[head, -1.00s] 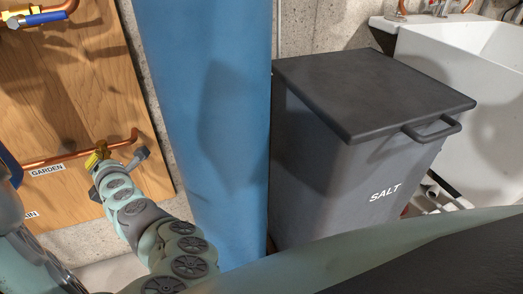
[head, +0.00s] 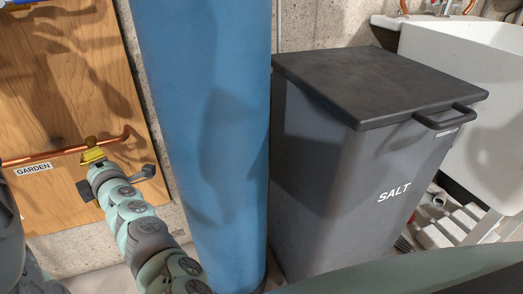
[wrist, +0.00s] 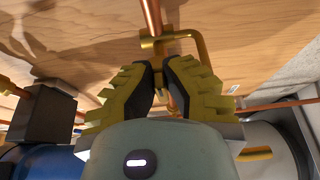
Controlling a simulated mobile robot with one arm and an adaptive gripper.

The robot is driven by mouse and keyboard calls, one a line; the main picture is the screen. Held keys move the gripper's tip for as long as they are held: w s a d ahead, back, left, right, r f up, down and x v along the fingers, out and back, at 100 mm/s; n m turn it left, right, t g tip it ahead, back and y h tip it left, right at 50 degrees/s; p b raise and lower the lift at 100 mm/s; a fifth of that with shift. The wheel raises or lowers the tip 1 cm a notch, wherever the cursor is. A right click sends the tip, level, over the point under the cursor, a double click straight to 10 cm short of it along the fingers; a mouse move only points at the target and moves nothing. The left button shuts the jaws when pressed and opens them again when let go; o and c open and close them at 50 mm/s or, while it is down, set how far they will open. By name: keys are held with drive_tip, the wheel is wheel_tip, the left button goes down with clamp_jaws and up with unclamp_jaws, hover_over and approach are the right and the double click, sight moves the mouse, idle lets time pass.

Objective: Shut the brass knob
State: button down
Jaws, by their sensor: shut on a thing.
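The brass knob (wrist: 171,78) shows in the wrist view as a small brass piece between my fingertips, below a brass fitting on a copper pipe; the fingers hide most of it. My gripper (wrist: 164,80), with yellow ridged fingers and dark pads, is shut on it. In the head view my gripper (head: 92,156) is at the copper pipe on the wooden board, right of the GARDEN label (head: 33,169). The knob cannot be made out there.
A copper pipe (head: 45,155) runs along the wooden board (head: 75,75). A large blue cylinder (head: 205,120) stands close to the right of my arm. A grey SALT bin (head: 345,185) and a white sink (head: 450,70) stand farther right.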

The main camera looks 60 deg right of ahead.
drive_tip(key=shift+f, duration=0.25)
drive_tip(key=c, duration=1.3)
unclamp_jaws()
drive_tip(key=shift+a, duration=0.2)
drive_tip(key=shift+c, duration=0.2)
drive_tip(key=o, duration=0.3)
drive_tip(key=shift+w+r, duration=0.15)
drive_tip(key=shift+r, duration=0.1)
